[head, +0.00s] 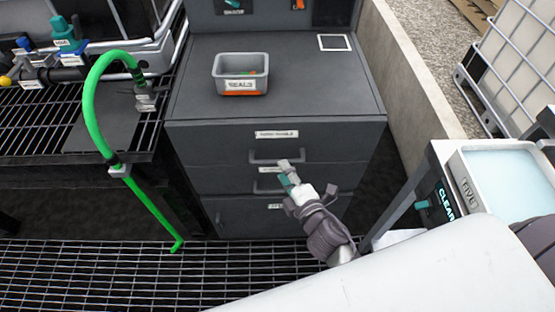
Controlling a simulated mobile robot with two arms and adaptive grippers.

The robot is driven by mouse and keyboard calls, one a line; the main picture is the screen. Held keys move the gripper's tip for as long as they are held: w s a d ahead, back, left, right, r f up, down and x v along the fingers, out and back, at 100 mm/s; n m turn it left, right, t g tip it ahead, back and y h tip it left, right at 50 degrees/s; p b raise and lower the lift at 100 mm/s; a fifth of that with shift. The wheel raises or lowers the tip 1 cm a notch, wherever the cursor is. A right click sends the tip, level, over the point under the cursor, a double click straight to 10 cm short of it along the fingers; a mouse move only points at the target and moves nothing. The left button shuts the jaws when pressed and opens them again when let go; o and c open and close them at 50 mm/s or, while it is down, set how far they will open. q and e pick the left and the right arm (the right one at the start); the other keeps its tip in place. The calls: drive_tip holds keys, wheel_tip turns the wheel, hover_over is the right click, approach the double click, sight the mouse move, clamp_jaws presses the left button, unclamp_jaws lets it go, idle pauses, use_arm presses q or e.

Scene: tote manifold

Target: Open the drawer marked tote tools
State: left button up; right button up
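A dark grey cabinet (340,105) has three stacked drawers, all shut flush. The top drawer (220,145) has a white two-word label (276,134) too small to read surely, and a grey bar handle (262,158) below it. The middle drawer (225,180) has a label partly hidden by my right gripper. The bottom drawer (235,220) has a short label. My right gripper (286,169) is in front of the cabinet, its tip close to the right end of the top handle. Contact and finger opening cannot be made out. My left gripper is not in view.
A grey bin (241,88) marked SEALS stands on the cabinet top. A green hose (88,95) arches at the left over black grating. A low concrete wall (400,70) runs right of the cabinet. A tray (505,172) sits at the right. Grated floor (90,275) lies in front.

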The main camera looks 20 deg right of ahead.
sight(277, 161)
drive_tip(key=x, duration=0.5)
clamp_jaws()
idle(0.3)
